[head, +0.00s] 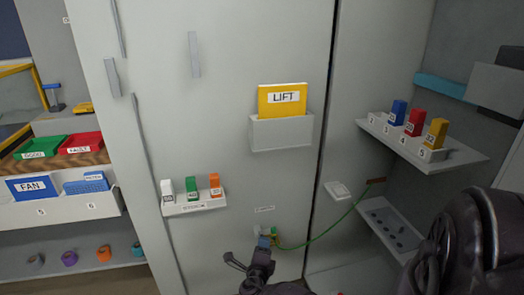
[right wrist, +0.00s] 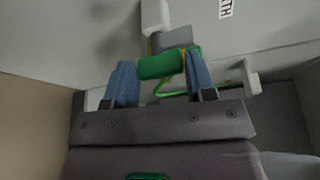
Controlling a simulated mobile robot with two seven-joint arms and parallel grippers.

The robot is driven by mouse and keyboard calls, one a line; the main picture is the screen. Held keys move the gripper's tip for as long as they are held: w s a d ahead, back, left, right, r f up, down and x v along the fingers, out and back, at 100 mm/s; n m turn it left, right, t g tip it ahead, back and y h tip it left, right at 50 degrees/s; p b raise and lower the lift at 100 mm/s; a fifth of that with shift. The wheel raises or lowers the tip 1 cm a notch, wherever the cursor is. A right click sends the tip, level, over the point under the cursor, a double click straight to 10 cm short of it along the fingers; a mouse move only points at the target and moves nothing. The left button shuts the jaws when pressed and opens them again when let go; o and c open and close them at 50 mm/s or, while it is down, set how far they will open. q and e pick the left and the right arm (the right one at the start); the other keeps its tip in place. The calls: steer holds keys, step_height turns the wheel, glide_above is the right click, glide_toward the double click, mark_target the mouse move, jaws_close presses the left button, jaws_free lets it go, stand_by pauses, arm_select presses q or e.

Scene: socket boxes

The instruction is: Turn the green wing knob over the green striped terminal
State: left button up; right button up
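The green wing knob (right wrist: 160,66) shows between the two blue fingertips of my right gripper (right wrist: 162,75) in the right wrist view. The fingers stand apart, one on each side of it. Whether they press on it I cannot tell. In the head view my right gripper (head: 263,246) is at the small terminal group (head: 273,235) low on the grey cabinet front and partly covers it. The stripes on the terminal are too small to make out. A green cable (head: 325,234) runs from there up to the right. My left gripper is not in view.
A pocket with a yellow LIFT card (head: 283,99) hangs above. A shelf of small blocks (head: 195,206) is to the left, and a numbered shelf (head: 425,148) to the right. A lower right tray (head: 388,228) is near my arm. The cabinet front around the terminals is mostly bare.

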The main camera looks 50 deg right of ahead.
steer(key=shift+c, duration=0.2)
stand_by(0.5)
stand_by(0.3)
steer(key=o, duration=0.7)
steer(key=shift+o, duration=1)
